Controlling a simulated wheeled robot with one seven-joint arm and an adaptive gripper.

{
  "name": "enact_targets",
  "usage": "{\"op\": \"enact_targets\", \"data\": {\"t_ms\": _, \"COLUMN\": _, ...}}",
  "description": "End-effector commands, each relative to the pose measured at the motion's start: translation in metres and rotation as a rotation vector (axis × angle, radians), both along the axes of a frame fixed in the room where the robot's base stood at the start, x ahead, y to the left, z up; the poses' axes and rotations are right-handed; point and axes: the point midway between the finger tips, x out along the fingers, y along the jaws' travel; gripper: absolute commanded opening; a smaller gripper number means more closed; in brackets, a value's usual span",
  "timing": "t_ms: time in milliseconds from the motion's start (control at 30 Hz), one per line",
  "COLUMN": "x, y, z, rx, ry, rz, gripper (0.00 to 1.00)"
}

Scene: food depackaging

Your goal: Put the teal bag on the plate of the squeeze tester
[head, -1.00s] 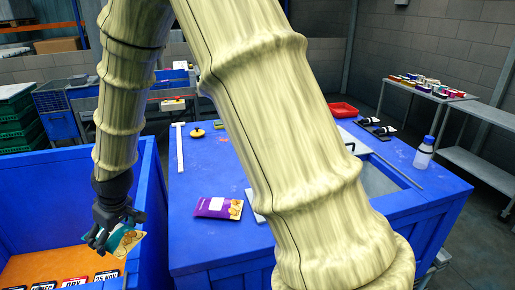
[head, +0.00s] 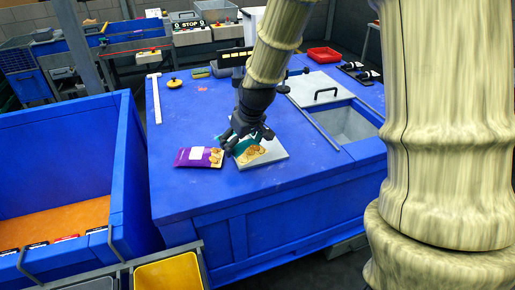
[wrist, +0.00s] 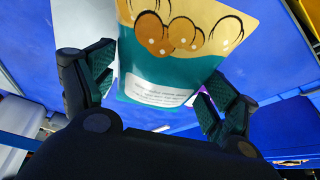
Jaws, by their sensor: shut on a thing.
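The teal bag (head: 252,154), with a cream upper part and round golden food pictures, is in my gripper (head: 246,136). In the wrist view the bag (wrist: 165,65) sits between the two dark fingers of my gripper (wrist: 160,80). In the head view the bag is over the left part of the pale grey plate (head: 279,152) of the squeeze tester. I cannot tell whether it touches the plate. My gripper and arm hide part of the plate and of the tester behind it.
A purple bag (head: 199,157) lies on the blue table (head: 200,195) just left of the plate. A lidded bin opening (head: 350,125) is to the right. A blue crate (head: 60,150) with an orange bottom stands at the left, and a yellow bin (head: 168,272) at the front.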

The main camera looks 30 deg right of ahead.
Motion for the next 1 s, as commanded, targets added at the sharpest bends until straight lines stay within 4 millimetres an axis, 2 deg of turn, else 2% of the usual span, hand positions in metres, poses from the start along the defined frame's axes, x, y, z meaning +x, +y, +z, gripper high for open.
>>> {"op": "enact_targets", "data": {"t_ms": 33, "x": -0.012, "y": -0.023, "z": -0.002, "rx": 0.003, "ry": -0.002, "rz": -0.043, "gripper": 0.6}}
{"op": "enact_targets", "data": {"t_ms": 200, "x": -0.052, "y": -0.087, "z": -0.007, "rx": 0.011, "ry": -0.001, "rz": -0.166, "gripper": 0.6}}
{"op": "enact_targets", "data": {"t_ms": 300, "x": -0.073, "y": -0.112, "z": -0.01, "rx": 0.017, "ry": 0.001, "rz": -0.221, "gripper": 0.6}}
{"op": "enact_targets", "data": {"t_ms": 400, "x": -0.088, "y": -0.128, "z": -0.013, "rx": 0.022, "ry": 0.004, "rz": -0.258, "gripper": 0.6}}
{"op": "enact_targets", "data": {"t_ms": 533, "x": -0.096, "y": -0.137, "z": -0.014, "rx": 0.024, "ry": 0.007, "rz": -0.281, "gripper": 0.6}}
{"op": "enact_targets", "data": {"t_ms": 633, "x": -0.09, "y": -0.137, "z": -0.014, "rx": 0.023, "ry": 0.008, "rz": -0.283, "gripper": 0.6}}
{"op": "enact_targets", "data": {"t_ms": 1000, "x": -0.031, "y": -0.117, "z": -0.019, "rx": 0.023, "ry": 0.008, "rz": -0.283, "gripper": 0.6}}
